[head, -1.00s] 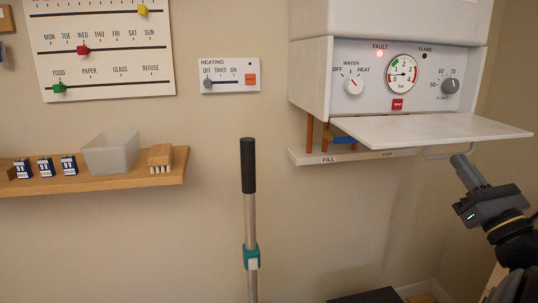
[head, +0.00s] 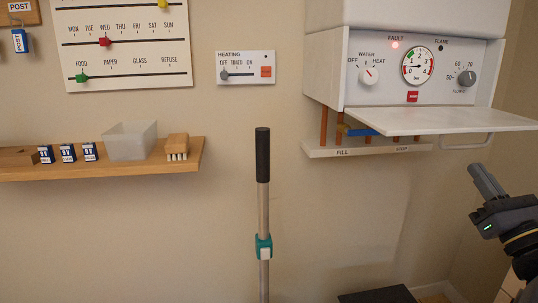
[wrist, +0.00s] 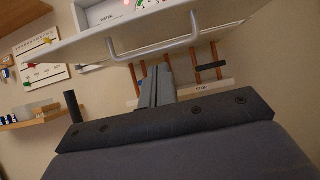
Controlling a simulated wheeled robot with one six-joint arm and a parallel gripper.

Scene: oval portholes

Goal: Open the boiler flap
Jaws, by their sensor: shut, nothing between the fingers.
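The boiler (head: 400,15) hangs on the wall at the upper right of the head view. Its white flap (head: 440,121) is swung down and stands out roughly level below the control panel (head: 415,68). The flap's wire handle (head: 467,143) hangs under its front edge; the handle also shows in the wrist view (wrist: 152,52). My gripper (head: 481,180) is shut and empty, below and apart from the handle. In the wrist view the shut fingers (wrist: 157,75) point toward the boiler's underside, and the flap (wrist: 190,25) spans the top.
Copper pipes (head: 324,126) and a blue lever (head: 362,132) sit under the boiler above a white FILL label strip (head: 343,153). A pole with a black grip (head: 262,155) stands left. A wooden shelf (head: 100,172) holds a tub (head: 130,141) and a brush (head: 177,147).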

